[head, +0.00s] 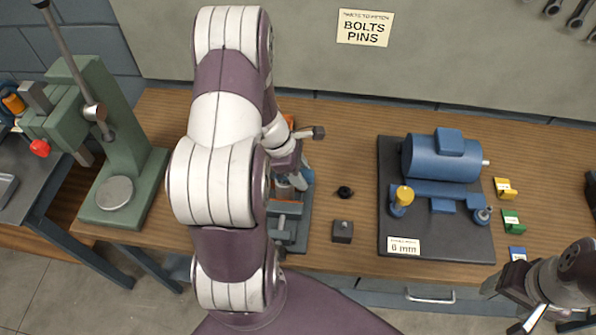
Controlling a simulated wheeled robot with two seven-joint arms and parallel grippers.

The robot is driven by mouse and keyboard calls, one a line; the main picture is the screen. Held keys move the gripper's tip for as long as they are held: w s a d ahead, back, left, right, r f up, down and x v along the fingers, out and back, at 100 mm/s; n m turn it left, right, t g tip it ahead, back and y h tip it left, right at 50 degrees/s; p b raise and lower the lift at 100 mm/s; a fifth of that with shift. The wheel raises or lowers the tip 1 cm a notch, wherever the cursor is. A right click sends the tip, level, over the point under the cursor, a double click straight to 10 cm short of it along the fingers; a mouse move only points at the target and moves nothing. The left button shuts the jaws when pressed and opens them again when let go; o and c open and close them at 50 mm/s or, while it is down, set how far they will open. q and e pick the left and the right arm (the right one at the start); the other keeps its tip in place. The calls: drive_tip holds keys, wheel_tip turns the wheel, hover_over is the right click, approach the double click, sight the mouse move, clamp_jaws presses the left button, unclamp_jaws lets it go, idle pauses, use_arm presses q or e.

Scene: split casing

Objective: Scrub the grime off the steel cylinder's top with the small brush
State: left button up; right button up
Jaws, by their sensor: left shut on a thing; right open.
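My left arm fills the centre-left of the head view and hides much of what lies behind it. My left gripper (292,166) points down over the bench just above a grey-green vise (286,222). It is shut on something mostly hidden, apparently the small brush. A grey, cylinder-like piece (297,183) shows in part below the gripper, perhaps the steel cylinder. Its top and any grime cannot be made out, nor whether the brush touches it. My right gripper (520,300) is open and empty at the lower right, in front of the bench.
A blue motor (440,158) stands on a dark mat (440,240) to the right. A small dark block (342,232) and black knob (345,192) lie between vise and mat. A green press (125,150) stands left. Yellow, green and blue blocks line the right.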

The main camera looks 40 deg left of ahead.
use_arm(q)
drive_tip(key=p+v, duration=0.2)
drive_tip(key=v, duration=0.1)
drive_tip(key=p+v, duration=0.1)
drive_tip(key=shift+w+d+r, duration=0.15)
drive_tip(key=shift+w+r, duration=0.05)
drive_tip(key=shift+r, duration=0.1)
drive_tip(key=r+p, duration=0.2)
drive_tip(key=shift+w+d+r+p, duration=0.1)
drive_tip(key=shift+d+r+p, duration=0.1)
drive_tip(key=shift+d+p, duration=0.1)
drive_tip(key=shift+r+p, duration=0.6)
drive_tip(key=shift+p, duration=0.05)
drive_tip(key=shift+a+r, duration=0.1)
drive_tip(key=shift+a, duration=0.1)
drive_tip(key=shift+d, duration=0.1)
